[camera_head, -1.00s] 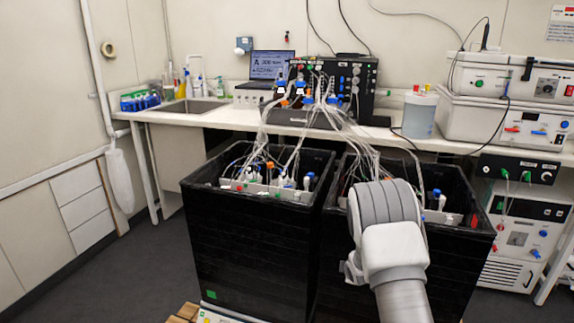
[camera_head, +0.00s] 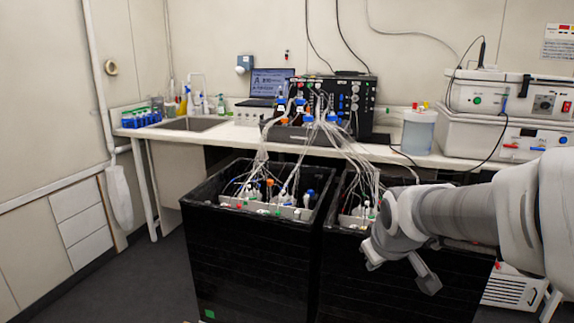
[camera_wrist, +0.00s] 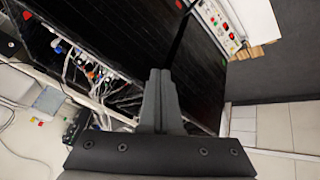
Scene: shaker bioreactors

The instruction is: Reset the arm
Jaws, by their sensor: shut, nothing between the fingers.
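My gripper (camera_wrist: 160,76) shows in the wrist view with its two grey fingers pressed together and nothing between them. In the head view my arm reaches in from the right edge, and its wrist end is in front of the right black box (camera_head: 345,270). The fingers are hard to make out there. The wrist view, turned on its side, shows a black box wall (camera_wrist: 140,40) beyond the fingers. I cannot tell whether the gripper touches the box.
The left black box (camera_head: 255,260) holds bottles and tubes. Tubes run up to a black control unit (camera_head: 345,98) on the bench. A laptop (camera_head: 270,85), a sink (camera_head: 190,124) and a clear container (camera_head: 418,132) stand there too. The floor at left (camera_head: 120,285) is clear.

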